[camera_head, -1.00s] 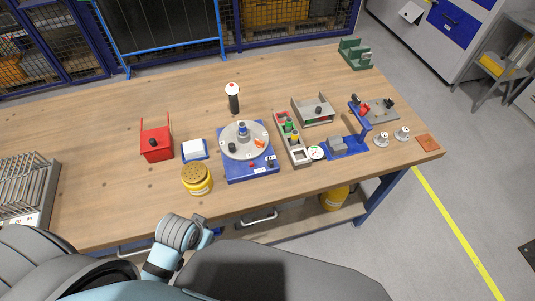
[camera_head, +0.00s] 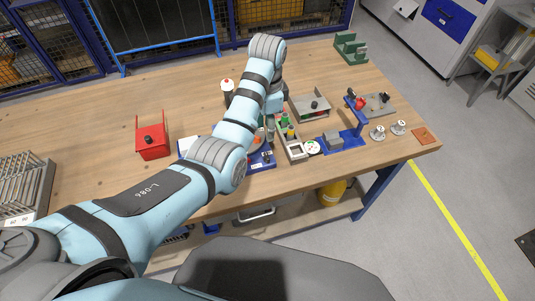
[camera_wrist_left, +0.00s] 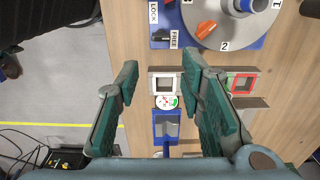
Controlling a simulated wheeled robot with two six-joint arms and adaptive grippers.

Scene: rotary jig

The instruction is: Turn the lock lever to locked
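The rotary jig has a blue base (camera_head: 262,162) and a grey disc (camera_wrist_left: 229,38) with numbers and an orange part on it. In the head view my left arm hides most of it. In the left wrist view the black lock lever (camera_wrist_left: 161,38) sits at the jig's corner, beside the FREE label (camera_wrist_left: 175,39); the LOCK label (camera_wrist_left: 153,12) is further up. My left gripper (camera_wrist_left: 160,62) is open and empty, its teal fingers apart, pointing down near the lever without visibly touching it. It also shows in the head view (camera_head: 269,132). My right gripper is not in view.
A narrow grey tray (camera_head: 296,151) with coloured parts stands right of the jig, with a blue fixture (camera_head: 342,139) beyond it. A red bin (camera_head: 152,141) stands left. A black post with a white top (camera_head: 227,88) stands behind my arm.

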